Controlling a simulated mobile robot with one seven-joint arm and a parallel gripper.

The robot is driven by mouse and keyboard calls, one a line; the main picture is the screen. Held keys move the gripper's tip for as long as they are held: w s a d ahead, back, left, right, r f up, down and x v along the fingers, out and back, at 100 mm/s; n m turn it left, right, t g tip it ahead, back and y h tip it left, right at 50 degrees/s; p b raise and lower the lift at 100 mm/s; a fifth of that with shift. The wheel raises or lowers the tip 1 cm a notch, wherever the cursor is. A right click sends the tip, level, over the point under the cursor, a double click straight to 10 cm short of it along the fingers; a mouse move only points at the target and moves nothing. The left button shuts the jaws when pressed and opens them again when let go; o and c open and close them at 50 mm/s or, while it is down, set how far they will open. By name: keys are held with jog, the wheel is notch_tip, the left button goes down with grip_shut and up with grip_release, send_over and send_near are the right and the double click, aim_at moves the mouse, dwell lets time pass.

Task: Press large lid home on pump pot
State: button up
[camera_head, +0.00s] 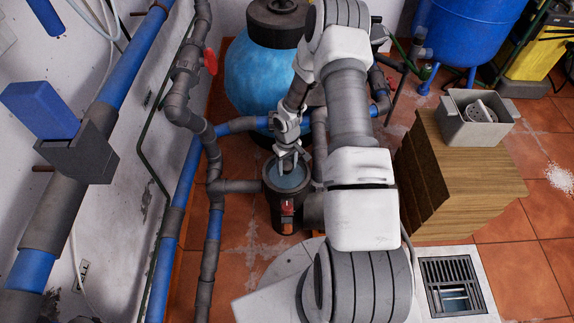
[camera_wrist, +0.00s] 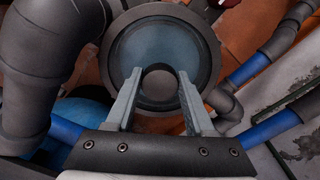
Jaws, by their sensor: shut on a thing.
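The pump pot (camera_head: 271,207) is a dark round pot standing among the pipes, with a red and black part on its front. The large lid (camera_head: 292,181) is a clear bluish disc at the pot's mouth. In the wrist view the lid (camera_wrist: 135,58) lies inside a dark ring, with a round grey knob at its middle. My gripper (camera_head: 289,158) is above the pot, pointing down. In the wrist view my gripper (camera_wrist: 160,73) has its two fingers on either side of the knob, shut on it. Whether the lid is fully seated cannot be told.
Grey and blue pipes (camera_head: 209,150) run close at the left of the pot. A large blue tank (camera_head: 250,80) stands behind. At the right, a wooden block (camera_head: 470,175) bears a grey bin (camera_head: 470,129) with a strainer basket inside. A floor grate (camera_head: 452,285) is at the front right.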

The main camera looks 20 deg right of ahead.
aim_at(287, 166)
jog(key=shift+f, duration=0.2)
jog(key=o, duration=1.3)
notch_tip(287, 166, up, 18)
jog(key=p, duration=0.5)
jog(key=shift+f, duration=0.25)
